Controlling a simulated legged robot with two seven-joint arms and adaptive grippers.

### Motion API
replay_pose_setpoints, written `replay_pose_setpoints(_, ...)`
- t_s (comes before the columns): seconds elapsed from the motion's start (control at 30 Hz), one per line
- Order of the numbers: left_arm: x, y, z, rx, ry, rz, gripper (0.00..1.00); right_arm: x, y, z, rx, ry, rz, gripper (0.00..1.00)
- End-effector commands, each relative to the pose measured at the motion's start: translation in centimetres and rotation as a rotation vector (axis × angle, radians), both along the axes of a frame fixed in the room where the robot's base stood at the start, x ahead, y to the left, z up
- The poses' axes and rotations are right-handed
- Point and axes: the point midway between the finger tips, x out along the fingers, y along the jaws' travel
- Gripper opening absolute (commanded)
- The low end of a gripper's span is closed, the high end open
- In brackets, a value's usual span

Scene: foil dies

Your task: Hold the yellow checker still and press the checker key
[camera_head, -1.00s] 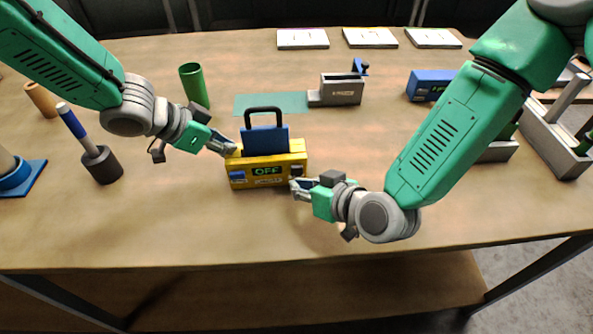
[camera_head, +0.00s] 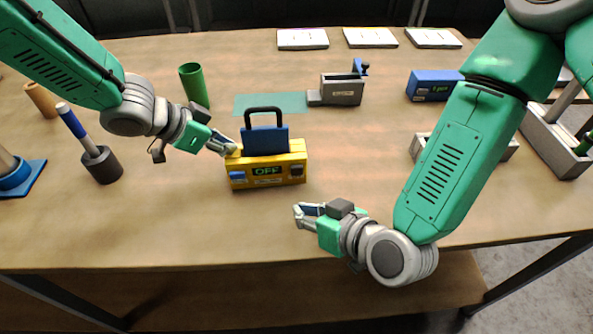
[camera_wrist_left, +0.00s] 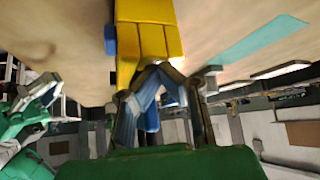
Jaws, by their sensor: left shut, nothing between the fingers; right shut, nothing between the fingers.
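The yellow checker (camera_head: 292,160) stands on the table, with a blue block with a black handle (camera_head: 264,137) in its top. Its front display reads OFF, with a blue key (camera_head: 237,177) at the front left and a dark key (camera_head: 296,172) at the front right. My left gripper (camera_head: 232,150) is shut at the checker's upper left edge and seems to touch it. The left wrist view shows the yellow body (camera_wrist_left: 148,40) right at the fingertips. My right gripper (camera_head: 299,215) is shut and empty, in front of the checker and apart from it.
A green tube (camera_head: 194,85) and a dark cup with a blue-handled tool (camera_head: 102,165) stand to the left. Behind are a teal mat (camera_head: 270,103) and a grey fixture (camera_head: 342,90). A blue box (camera_head: 432,84) lies at the back right. The table front is clear.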

Motion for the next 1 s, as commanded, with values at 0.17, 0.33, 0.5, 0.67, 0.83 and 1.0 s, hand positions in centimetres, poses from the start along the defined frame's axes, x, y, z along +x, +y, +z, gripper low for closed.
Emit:
replay_pose_setpoints(0.17,-0.1,0.1,-0.2,0.003,0.004,0.001,0.0,0.0,0.0,0.0,0.0,0.0,0.0,0.0)
replay_pose_setpoints(0.33,-0.1,0.1,-0.2,0.003,0.004,0.001,0.0,0.0,0.0,0.0,-0.001,0.0,-0.001,0.0)
replay_pose_setpoints(0.5,-0.1,0.1,0.4,0.004,0.004,0.0,0.0,0.0,0.0,0.7,0.0,-0.001,-0.001,0.0)
replay_pose_setpoints(0.67,-0.1,0.1,1.6,0.003,0.002,0.0,0.0,0.0,0.0,2.1,0.0,-0.001,-0.001,0.0)
replay_pose_setpoints(0.83,-0.1,0.0,2.8,0.001,0.002,0.001,0.0,0.0,0.0,3.5,0.0,-0.001,-0.001,0.0)
replay_pose_setpoints(1.0,-0.1,0.0,3.9,0.002,0.001,0.0,0.0,0.0,0.0,4.8,0.0,-0.001,-0.001,0.0)
